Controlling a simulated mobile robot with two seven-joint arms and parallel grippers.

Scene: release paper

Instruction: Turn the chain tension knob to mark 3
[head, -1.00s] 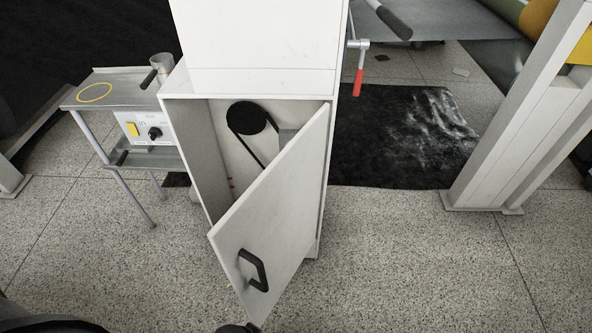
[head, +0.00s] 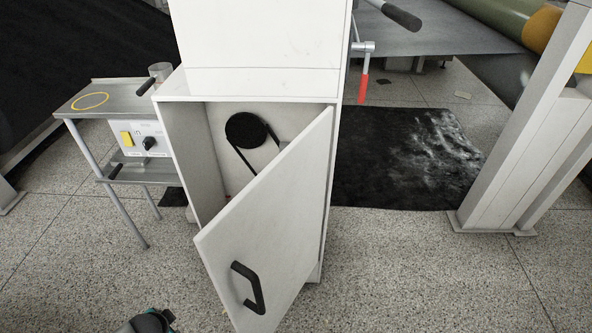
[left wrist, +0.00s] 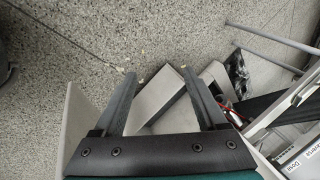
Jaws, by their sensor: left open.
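The white cabinet (head: 260,82) stands in the middle of the head view with its door (head: 272,215) ajar. The door has a black handle (head: 247,287). Inside are a black pulley wheel (head: 245,130) and belt; the door hides the lower interior. No knob that I can identify as the chain tension knob shows there. A black knob (head: 150,142) sits on a control box at left; its marks are too small to read. My left gripper (left wrist: 158,73) is open and empty, its fingers spread above grey box-like parts (left wrist: 158,101). My right gripper is not in view.
A metal side table (head: 120,98) with a yellow ring mark stands left of the cabinet. A red-handled crank (head: 363,88) projects at the cabinet's right. A black mat (head: 400,155) and a white post (head: 520,130) are farther right. The speckled floor in front is clear.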

